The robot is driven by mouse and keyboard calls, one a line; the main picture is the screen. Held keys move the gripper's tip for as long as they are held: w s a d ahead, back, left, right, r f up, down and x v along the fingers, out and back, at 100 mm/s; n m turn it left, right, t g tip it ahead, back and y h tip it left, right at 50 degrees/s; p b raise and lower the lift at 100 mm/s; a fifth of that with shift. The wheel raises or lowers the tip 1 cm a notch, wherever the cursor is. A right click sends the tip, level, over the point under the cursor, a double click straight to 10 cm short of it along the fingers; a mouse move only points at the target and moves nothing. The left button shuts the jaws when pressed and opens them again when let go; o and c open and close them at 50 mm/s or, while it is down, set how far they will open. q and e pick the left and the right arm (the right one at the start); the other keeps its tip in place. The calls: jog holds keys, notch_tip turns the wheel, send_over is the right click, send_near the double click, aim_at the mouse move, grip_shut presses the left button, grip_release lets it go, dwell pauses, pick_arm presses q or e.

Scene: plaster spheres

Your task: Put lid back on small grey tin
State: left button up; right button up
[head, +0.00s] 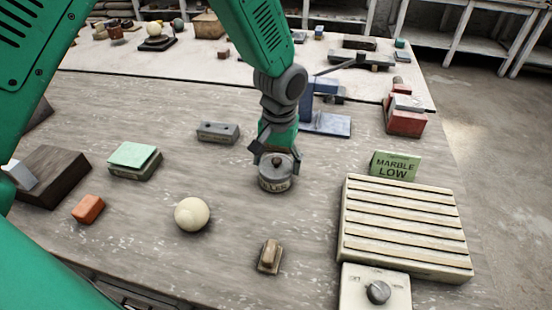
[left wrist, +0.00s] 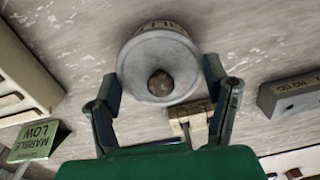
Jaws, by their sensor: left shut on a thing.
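The small grey tin (head: 277,185) stands upright on the grey worktable, with lettering on its side. The grey round lid (left wrist: 160,55) with a dark knob is at the tin's top, and its rim looks level and in line with the tin. I cannot tell whether it is fully seated. The fingers partly hide the lid in the head view. My right gripper is in neither view.
A slatted rack (head: 400,222) and a green "MARBLE LOW" sign (head: 396,166) are to the right. A plaster sphere (head: 191,214) and a wooden-handled piece (head: 269,257) lie nearer. A grey block (head: 218,132) is behind left. A small wooden block (left wrist: 190,118) sits near the right finger.

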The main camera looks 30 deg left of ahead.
pick_arm(q)
jog(key=shift+a, duration=0.1)
dwell(0.4)
jog(key=shift+p, duration=0.35)
dwell(0.5)
jog(key=o, duration=1)
jog(key=shift+o, duration=0.2)
jog(key=shift+r, duration=0.1)
jog(key=shift+r+p, duration=3.45)
jog(key=shift+p, duration=0.05)
jog(key=shift+f, duration=0.1)
